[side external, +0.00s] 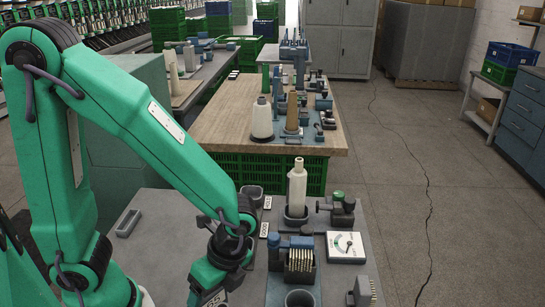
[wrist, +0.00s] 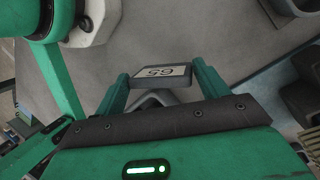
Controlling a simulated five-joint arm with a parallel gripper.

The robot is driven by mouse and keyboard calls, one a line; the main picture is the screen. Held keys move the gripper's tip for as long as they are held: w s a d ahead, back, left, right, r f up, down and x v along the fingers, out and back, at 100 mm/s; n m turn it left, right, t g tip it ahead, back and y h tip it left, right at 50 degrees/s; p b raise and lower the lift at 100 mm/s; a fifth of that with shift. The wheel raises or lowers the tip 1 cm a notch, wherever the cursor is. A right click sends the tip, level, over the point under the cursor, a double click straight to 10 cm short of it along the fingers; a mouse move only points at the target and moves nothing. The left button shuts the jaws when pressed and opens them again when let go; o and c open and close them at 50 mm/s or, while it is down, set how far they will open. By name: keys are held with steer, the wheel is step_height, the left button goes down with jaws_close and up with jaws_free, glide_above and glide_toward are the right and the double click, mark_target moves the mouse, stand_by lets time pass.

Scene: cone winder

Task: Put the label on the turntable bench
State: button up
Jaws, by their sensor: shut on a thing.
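The label is a small grey plate with a pale face and dark characters, and it shows in the wrist view (wrist: 159,72). My gripper (side external: 214,289) is shut on it, with one green finger at each end of the plate. I cannot tell from the pictures which bench is the turntable bench.
Two small tags (side external: 264,228) lie near the gripper. A white yarn cone (side external: 262,118) stands on the wooden bench.

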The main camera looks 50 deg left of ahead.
mark_target(214, 302)
steer(key=shift+f, duration=0.15)
steer(key=shift+f, duration=1.65)
steer(key=o, duration=1.1)
steer(key=shift+f, duration=0.1)
steer(key=shift+o, duration=0.2)
steer(key=v, duration=1.2)
steer(key=shift+a, duration=0.1)
